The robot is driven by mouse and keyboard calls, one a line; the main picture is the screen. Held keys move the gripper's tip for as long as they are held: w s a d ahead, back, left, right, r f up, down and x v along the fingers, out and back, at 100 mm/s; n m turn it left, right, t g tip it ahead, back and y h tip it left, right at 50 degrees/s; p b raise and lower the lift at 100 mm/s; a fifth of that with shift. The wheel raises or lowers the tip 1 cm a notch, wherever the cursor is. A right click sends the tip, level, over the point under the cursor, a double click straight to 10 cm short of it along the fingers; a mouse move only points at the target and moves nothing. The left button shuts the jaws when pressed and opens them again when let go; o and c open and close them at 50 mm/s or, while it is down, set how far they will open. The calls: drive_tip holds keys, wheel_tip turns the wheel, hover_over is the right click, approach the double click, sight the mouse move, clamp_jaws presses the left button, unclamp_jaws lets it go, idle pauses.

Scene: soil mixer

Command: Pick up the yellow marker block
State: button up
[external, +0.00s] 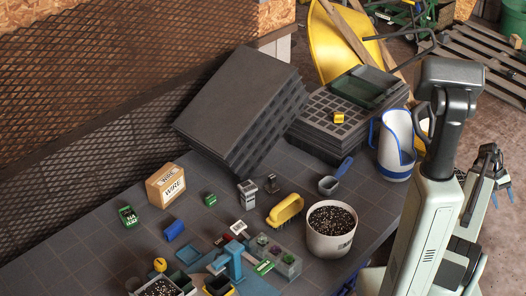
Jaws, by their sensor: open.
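The yellow marker block (338,118) is a small yellow cube with a dark mark on its face. It rests on the black seed tray (312,117) on top of a stack at the back right of the bench, near a dark green tray (372,85). My gripper (503,196) is at the far right, beyond the bench edge, behind my arm. Its blue-tipped fingers point down and are apart, with nothing between them. It is well away from the block.
A blue-and-white jug (397,147) stands right of the stack, between it and my arm. A large tilted tray stack (240,105) stands left. Bare bench (80,245) lies at left.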

drive_tip(key=w+d+r+h, duration=0.1)
drive_tip(key=w+d+r, duration=0.3)
drive_tip(key=r, duration=0.3)
drive_tip(key=w+a+r+t+h, duration=0.1)
drive_tip(key=w+r+t, duration=0.3)
drive_tip(key=w, duration=1.1)
drive_tip(key=w+a+r+m+t, duration=0.1)
drive_tip(key=w+a+r, duration=0.3)
drive_tip(key=w+a, duration=0.5)
drive_tip(key=w+a+r+t, duration=0.2)
drive_tip(key=w+a+r, duration=0.3)
drive_tip(key=w, duration=0.7)
drive_tip(key=w+a+r+m+t, duration=0.1)
drive_tip(key=w+a+r, duration=0.3)
drive_tip(key=w+a, duration=0.75)
drive_tip(key=a, duration=0.2)
drive_tip(key=m+g+y, duration=0.4)
drive_tip(key=m+y, duration=0.3)
drive_tip(key=m, duration=0.6)
hover_over(342, 113)
drive_tip(key=f, duration=0.3)
drive_tip(key=shift+a+f, duration=0.1)
drive_tip(key=shift+a, duration=0.15)
drive_tip(key=shift+w+d+f, duration=0.1)
drive_tip(key=shift+d+f, duration=0.05)
drive_tip(key=shift+f, duration=1.5)
drive_tip(key=shift+w+d+f, duration=0.1)
drive_tip(key=shift+f, duration=1.55)
